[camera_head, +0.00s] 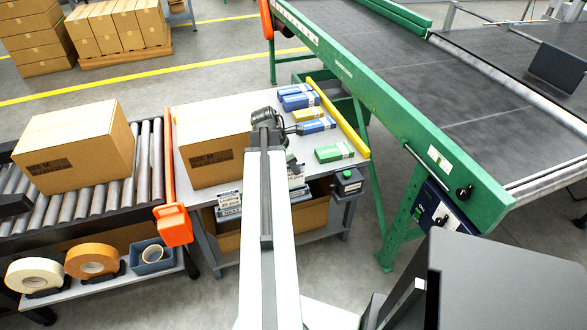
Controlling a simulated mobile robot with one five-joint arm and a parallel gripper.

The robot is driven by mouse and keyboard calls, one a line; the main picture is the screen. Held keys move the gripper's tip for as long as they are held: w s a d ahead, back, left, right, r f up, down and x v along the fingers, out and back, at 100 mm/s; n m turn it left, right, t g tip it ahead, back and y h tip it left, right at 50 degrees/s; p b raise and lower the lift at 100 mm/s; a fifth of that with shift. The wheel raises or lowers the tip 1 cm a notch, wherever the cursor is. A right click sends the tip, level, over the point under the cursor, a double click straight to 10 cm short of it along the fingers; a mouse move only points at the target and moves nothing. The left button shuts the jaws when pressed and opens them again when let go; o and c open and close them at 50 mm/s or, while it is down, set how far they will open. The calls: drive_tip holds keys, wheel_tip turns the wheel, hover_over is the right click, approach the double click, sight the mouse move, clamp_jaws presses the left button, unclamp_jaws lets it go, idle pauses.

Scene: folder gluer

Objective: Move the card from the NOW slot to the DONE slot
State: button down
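My arm reaches up the middle of the head view, and my dark gripper (291,129) is at its far end, above the worktable and close to the small cartons. Its fingers are too small and dark to tell whether they are open or shut. Small white labelled pieces (228,199) are at the table's front edge, left of my arm. Another labelled piece (296,178) shows right of my arm. Their print is too small to read, so I cannot tell which is the NOW slot, the DONE slot or the card. My arm hides the stretch between them.
The worktable (352,153) bears a large carton (212,140), blue and yellow cartons, and a green carton (334,151). A roller conveyor (148,165) with an orange arm (174,224) is left. A green-framed belt machine (420,120) is right. A dark block (500,285) fills the lower right.

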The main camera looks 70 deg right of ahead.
drive_tip(key=shift+f+b, duration=1.9)
drive_tip(key=shift+f, duration=0.35)
drive_tip(key=c, duration=1.6)
unclamp_jaws()
drive_tip(key=p+v, duration=0.6)
drive_tip(key=v, duration=0.1)
drive_tip(key=shift+s+r+p, duration=0.15)
drive_tip(key=shift+s+p, duration=0.05)
drive_tip(key=shift+p, duration=0.2)
drive_tip(key=shift+w+a+r+p, duration=0.1)
drive_tip(key=shift+w+r+p, duration=0.15)
drive_tip(key=shift+r+p, duration=0.1)
drive_tip(key=shift+f, duration=0.1)
